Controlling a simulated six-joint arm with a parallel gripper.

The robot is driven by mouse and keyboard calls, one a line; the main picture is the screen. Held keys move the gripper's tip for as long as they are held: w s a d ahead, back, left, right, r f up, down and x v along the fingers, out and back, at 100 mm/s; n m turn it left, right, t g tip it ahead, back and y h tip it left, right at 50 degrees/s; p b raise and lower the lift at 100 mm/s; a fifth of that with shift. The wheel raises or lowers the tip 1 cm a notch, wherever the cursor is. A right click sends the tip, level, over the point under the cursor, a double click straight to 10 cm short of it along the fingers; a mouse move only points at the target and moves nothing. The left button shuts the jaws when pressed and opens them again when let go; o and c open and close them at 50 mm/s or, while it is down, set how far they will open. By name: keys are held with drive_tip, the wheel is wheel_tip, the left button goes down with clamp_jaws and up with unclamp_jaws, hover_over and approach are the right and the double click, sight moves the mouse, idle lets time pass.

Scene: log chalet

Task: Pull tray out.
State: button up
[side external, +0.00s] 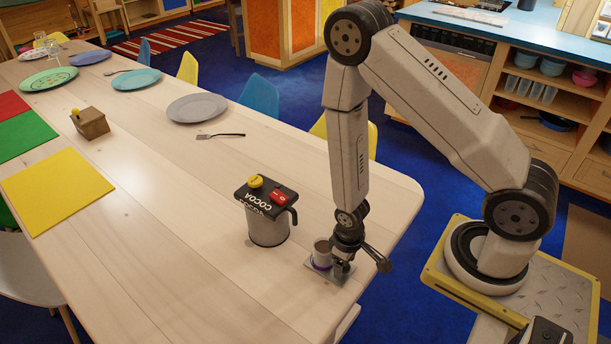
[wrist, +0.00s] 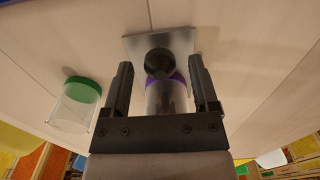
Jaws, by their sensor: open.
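A small flat grey metal tray (side external: 318,273) lies on the wooden table near its front-right edge. It also shows in the wrist view (wrist: 182,42). In the wrist view a dark round part (wrist: 159,62), a purple band and a translucent brownish body (wrist: 165,98) show between my fingers. My gripper (side external: 360,264) is low beside the cup and tray. Its fingers (wrist: 160,68) are open, one on each side of these parts, with visible gaps.
A cocoa canister (side external: 268,228) with a black top stands left of my gripper. A green-lidded clear jar (wrist: 76,105) stands left in the wrist view. A fork (side external: 220,135), plates and coloured mats lie farther off. The table between is mostly clear; its edge is close.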

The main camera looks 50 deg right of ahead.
drive_tip(key=shift+r, duration=2.3)
drive_tip(key=shift+w+r, duration=0.3)
drive_tip(key=shift+r, duration=0.25)
wheel_tip(320, 180, up, 18)
drive_tip(key=w+t, duration=0.2)
drive_tip(key=shift+w+d+f+t, duration=0.25)
drive_tip(key=shift+w+d+t, duration=0.05)
idle(0.4)
